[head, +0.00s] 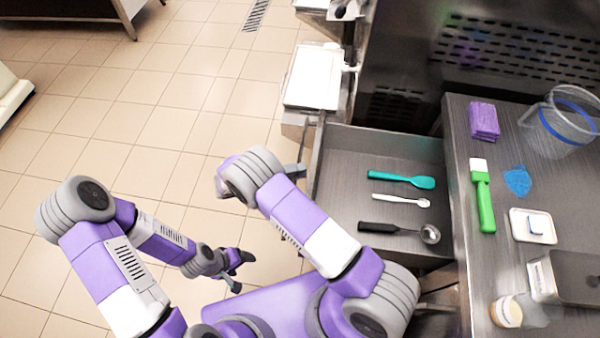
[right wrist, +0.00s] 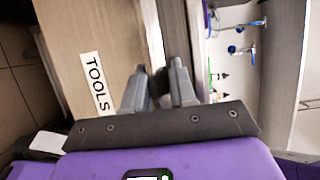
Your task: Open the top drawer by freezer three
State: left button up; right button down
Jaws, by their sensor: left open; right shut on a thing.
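The top drawer (head: 345,150) stands pulled out in the head view, with its inside in plain sight. It holds a teal spatula (head: 402,180), a small white spoon (head: 400,199) and a black-handled ladle (head: 390,228). Its front panel, with a TOOLS label (right wrist: 96,82), fills the left of the right wrist view. My right gripper (right wrist: 158,85) is shut at the drawer's front, on what looks like its handle; the fingers hide most of the grip. My left gripper (head: 238,268) is open and empty over the floor, left of the drawer and apart from it.
A steel counter (head: 455,150) right of the drawer carries a purple cloth stack (head: 484,121), a clear jug (head: 560,125), a green-handled brush (head: 483,200), a small white tray (head: 520,232) and a jar (head: 507,311). A white-topped unit (head: 313,78) stands beyond the drawer. Tiled floor to the left is clear.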

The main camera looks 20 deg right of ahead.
jog(key=shift+w+a, duration=0.2)
jog(key=shift+a, duration=0.15)
jog(key=c, duration=1)
grip_release()
jog(key=shift+a, duration=0.15)
jog(key=a, duration=0.7)
jog(key=shift+w+a, duration=0.15)
jog(key=shift+w, duration=0.2)
